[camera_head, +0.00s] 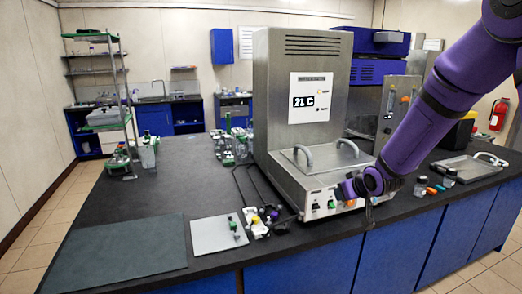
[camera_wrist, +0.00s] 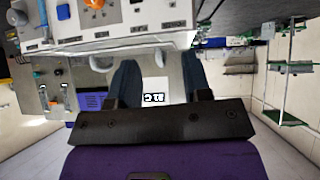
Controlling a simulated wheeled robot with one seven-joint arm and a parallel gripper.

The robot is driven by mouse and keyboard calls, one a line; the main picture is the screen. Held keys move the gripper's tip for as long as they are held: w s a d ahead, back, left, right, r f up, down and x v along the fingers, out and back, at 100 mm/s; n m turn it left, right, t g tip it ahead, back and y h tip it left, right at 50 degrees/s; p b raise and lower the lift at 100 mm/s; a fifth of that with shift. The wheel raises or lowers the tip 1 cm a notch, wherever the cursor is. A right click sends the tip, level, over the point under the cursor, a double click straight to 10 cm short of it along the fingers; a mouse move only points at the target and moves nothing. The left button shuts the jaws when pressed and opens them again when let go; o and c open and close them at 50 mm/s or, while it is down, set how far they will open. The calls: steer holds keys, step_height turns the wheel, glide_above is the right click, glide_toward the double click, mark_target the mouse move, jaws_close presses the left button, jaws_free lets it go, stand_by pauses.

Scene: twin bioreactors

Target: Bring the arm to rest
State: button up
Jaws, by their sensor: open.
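My purple arm (camera_head: 440,95) reaches in from the upper right of the head view, down to the front of the grey bioreactor unit (camera_head: 270,95). My gripper (camera_head: 369,214) is small and dark there, beside the unit's front panel at the bench edge. In the wrist view my gripper (camera_wrist: 160,75) has two dark fingers spread apart, with nothing between them. The unit's white label (camera_wrist: 155,93) shows beyond the gap, upside down. I cannot tell whether the fingers touch the unit.
Small jars (camera_head: 420,187) and a metal tray (camera_head: 470,167) lie right of my gripper. A pale board (camera_head: 215,236) with small parts and a dark mat (camera_head: 120,255) lie on the left of the bench. Glassware (camera_head: 232,145) stands behind. The left floor is clear.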

steer(key=s+d+r+m+g+h, duration=0.2)
steer(key=s+d+r+h, duration=0.1)
steer(key=s+r, duration=1.3)
steer(key=s+r+g, duration=0.1)
steer(key=s+r, duration=0.1)
steer(key=s, duration=0.8)
steer(key=s+r+m+g+y, duration=0.1)
steer(key=s+r, duration=0.1)
steer(key=s, duration=0.9)
steer(key=shift+s+a+r, duration=0.15)
steer(key=shift+s+r, duration=0.15)
steer(key=shift+r, duration=0.05)
steer(key=shift+w, duration=0.1)
